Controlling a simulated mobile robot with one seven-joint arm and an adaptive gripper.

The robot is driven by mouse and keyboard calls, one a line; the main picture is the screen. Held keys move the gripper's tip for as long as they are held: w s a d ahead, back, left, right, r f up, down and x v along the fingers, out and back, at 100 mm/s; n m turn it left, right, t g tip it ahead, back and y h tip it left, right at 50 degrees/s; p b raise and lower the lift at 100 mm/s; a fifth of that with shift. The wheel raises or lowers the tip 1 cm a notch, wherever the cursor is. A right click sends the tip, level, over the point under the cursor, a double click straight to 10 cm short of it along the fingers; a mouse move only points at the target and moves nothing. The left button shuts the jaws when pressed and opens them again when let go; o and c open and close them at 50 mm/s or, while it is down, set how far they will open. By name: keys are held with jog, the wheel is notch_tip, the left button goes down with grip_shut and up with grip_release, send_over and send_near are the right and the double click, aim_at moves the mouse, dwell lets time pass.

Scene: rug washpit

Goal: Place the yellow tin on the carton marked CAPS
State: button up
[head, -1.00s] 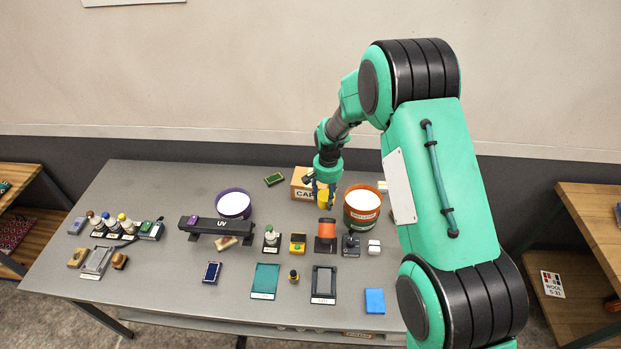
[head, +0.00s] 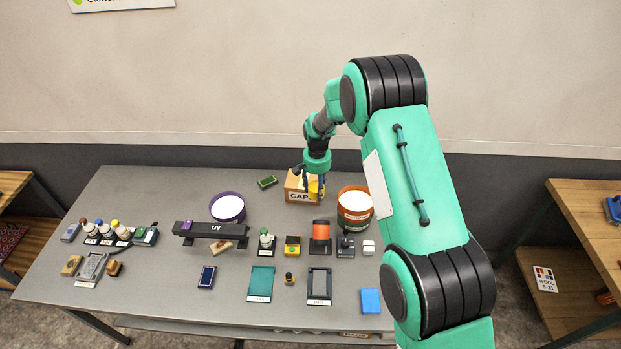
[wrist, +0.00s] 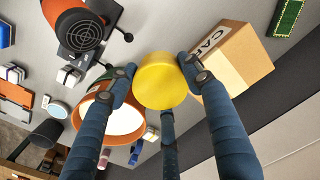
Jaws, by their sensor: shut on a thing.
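The yellow tin (wrist: 161,82) is held between the blue fingers of my gripper (wrist: 157,84), seen in the wrist view. In the head view the tin (head: 313,186) shows small below my gripper (head: 312,182), partly covered by the fingers. I cannot tell the exact height of the tin against the carton's top.
An orange tub with white contents (head: 355,207) stands close on the right of the tin. An orange-topped black device (head: 320,232) stands in front. A green brush-like block (head: 267,182) lies left of the carton. A purple tub (head: 228,208) and black UV bar (head: 214,230) are farther left.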

jog(key=w+a, duration=0.1)
jog(key=w, duration=0.2)
jog(key=w+p, duration=0.1)
jog(key=w, duration=0.2)
jog(key=w+a+f, duration=0.1)
jog(key=w, duration=0.2)
jog(key=shift+w+a, duration=0.3)
jog(key=shift+f+p, duration=0.6)
jog(key=shift+f, duration=1.1)
jog(key=shift+f, duration=0.2)
jog(key=o, duration=1.2)
jog(key=shift+r, duration=0.2)
jog(key=shift+r+b, duration=0.95)
jog(key=shift+r, duration=5.05)
